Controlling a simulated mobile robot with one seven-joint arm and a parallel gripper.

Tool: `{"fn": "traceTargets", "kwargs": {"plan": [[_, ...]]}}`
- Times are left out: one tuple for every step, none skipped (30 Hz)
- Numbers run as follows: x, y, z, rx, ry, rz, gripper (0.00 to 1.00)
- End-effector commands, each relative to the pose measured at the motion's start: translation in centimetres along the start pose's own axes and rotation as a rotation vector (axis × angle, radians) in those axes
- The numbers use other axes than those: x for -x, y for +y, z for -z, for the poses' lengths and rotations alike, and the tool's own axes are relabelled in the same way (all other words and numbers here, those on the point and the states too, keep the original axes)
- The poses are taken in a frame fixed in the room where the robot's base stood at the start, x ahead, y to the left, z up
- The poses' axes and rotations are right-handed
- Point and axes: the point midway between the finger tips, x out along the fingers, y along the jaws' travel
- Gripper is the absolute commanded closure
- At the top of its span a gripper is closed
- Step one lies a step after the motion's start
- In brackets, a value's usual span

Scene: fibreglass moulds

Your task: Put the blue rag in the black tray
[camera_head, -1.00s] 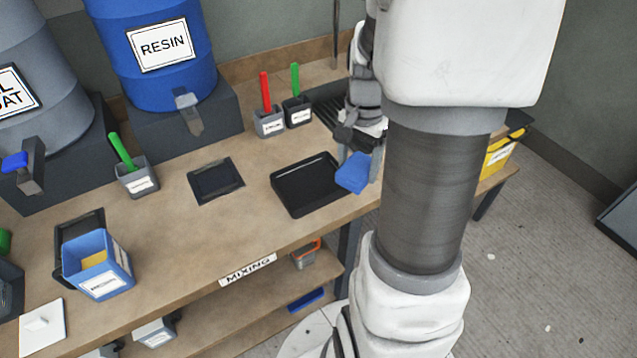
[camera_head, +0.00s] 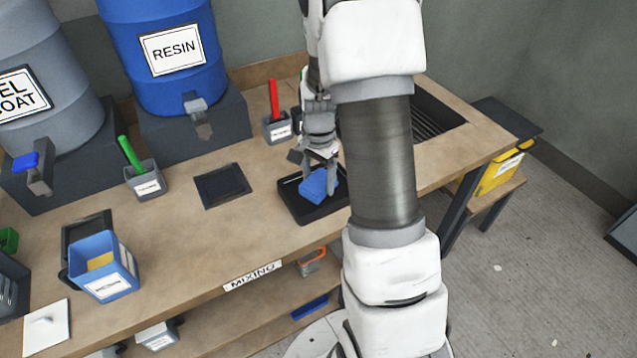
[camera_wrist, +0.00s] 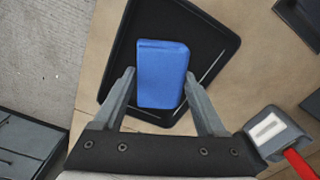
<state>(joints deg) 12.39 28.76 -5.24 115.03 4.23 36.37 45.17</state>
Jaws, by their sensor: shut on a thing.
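The blue rag (camera_head: 317,187) is a folded block between the two fingers of my gripper (camera_head: 322,176). The wrist view also shows the rag (camera_wrist: 162,75), with my gripper's fingers (camera_wrist: 160,76) along its two sides. The black tray (camera_head: 296,206) lies on the bench, partly covered by my arm at its right. Its dark rim (camera_wrist: 215,28) surrounds the rag in the wrist view. The rag is within the tray's outline; I cannot tell whether it touches the tray floor.
A dark flat square (camera_head: 222,186) lies left of the tray. Small grey pots hold a red-handled tool (camera_head: 274,98) and a green-handled tool (camera_head: 130,153). The blue resin drum (camera_head: 160,75) stands behind. A blue bin (camera_head: 103,270) sits at left. Bare bench lies between.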

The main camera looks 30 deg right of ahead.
Motion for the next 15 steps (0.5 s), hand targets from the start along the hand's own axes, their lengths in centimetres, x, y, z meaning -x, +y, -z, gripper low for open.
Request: {"fn": "traceTargets", "kwargs": {"plan": [[-1.0, 0.1, 0.0, -0.001, -0.002, -0.003, 0.87], [-1.3, 0.1, 0.0, -0.001, -0.002, -0.003, 0.87], [-1.6, 0.1, 0.0, -0.001, -0.001, -0.002, 0.87], [-1.7, 0.1, 0.0, -0.001, 0.0, -0.001, 0.87], [-1.8, 0.0, 0.0, 0.0, 0.0, 0.0, 0.87], [-1.7, 0.0, 0.1, 0.0, 0.001, 0.001, 0.87], [-1.7, 0.0, 0.0, 0.0, 0.001, 0.001, 0.87], [-1.7, 0.0, 0.0, 0.0, 0.001, 0.001, 0.87], [-1.7, 0.0, 0.0, 0.0, 0.001, 0.0, 0.87], [-1.7, 0.0, 0.0, 0.0, 0.001, 0.0, 0.87], [-1.7, 0.0, 0.0, 0.0, 0.001, 0.0, 0.87], [-1.9, 0.0, 0.0, 0.0, 0.001, 0.0, 0.87], [-2.0, 0.0, 0.0, 0.0, 0.0, 0.0, 0.87], [-2.1, 0.0, 0.0, 0.0, 0.0, 0.0, 0.87], [-2.1, 0.0, 0.0, 0.0, 0.0, 0.0, 0.25]]}}
